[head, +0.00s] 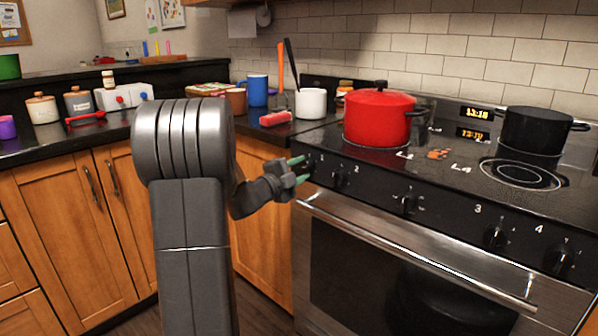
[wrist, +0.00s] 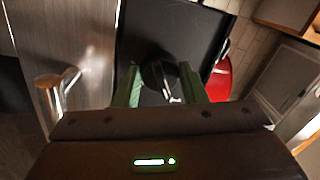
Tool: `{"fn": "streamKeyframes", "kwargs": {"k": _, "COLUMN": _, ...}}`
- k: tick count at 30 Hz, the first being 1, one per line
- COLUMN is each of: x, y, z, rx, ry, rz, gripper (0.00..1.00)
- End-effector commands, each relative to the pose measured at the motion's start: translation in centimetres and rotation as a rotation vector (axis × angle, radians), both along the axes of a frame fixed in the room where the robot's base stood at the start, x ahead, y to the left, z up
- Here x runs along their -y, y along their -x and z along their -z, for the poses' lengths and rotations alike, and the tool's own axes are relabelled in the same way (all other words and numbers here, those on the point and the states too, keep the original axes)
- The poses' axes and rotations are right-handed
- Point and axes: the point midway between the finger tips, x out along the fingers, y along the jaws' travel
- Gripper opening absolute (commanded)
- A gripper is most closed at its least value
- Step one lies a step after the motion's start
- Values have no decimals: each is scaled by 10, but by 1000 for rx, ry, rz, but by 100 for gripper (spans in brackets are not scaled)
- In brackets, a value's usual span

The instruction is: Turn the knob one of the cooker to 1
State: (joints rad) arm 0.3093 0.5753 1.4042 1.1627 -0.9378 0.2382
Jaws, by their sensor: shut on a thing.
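The cooker (head: 420,250) stands at the right, with a row of black knobs along its dark front panel. Knob one (wrist: 158,84) is at the left end, beside the printed 1. My gripper (head: 300,170) reaches it from the left, and its green fingers largely hide the knob in the head view. In the wrist view, my gripper (wrist: 162,78) has one finger on each side of the knob and is shut on it. The knob's pointer cannot be read against the dial in either view.
Knob two (head: 340,178) is just right of my gripper. The oven door handle (head: 400,247) runs below the panel. A red pot (head: 378,120) and a black pot (head: 533,132) stand on the hob. A white mug (head: 311,104) is on the counter behind.

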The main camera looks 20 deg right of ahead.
Motion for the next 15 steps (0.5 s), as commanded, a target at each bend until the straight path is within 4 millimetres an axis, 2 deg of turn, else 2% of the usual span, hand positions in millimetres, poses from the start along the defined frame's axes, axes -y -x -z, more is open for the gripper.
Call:
{"fn": "streamKeyframes", "kwargs": {"k": 3, "x": 0, "y": 0, "z": 1, "rx": -1, "ry": 0, "rz": 0, "gripper": 15}}
{"fn": "streamKeyframes", "kwargs": {"k": 4, "x": 0, "y": 0, "z": 1, "rx": -1, "ry": 0, "rz": 0, "gripper": 40}}
{"fn": "streamKeyframes", "kwargs": {"k": 7, "x": 0, "y": 0, "z": 1, "rx": -1, "ry": 0, "rz": 0, "gripper": 60}}
{"fn": "streamKeyframes", "kwargs": {"k": 15, "x": 0, "y": 0, "z": 0, "rx": -1, "ry": 0, "rz": 0, "gripper": 60}}
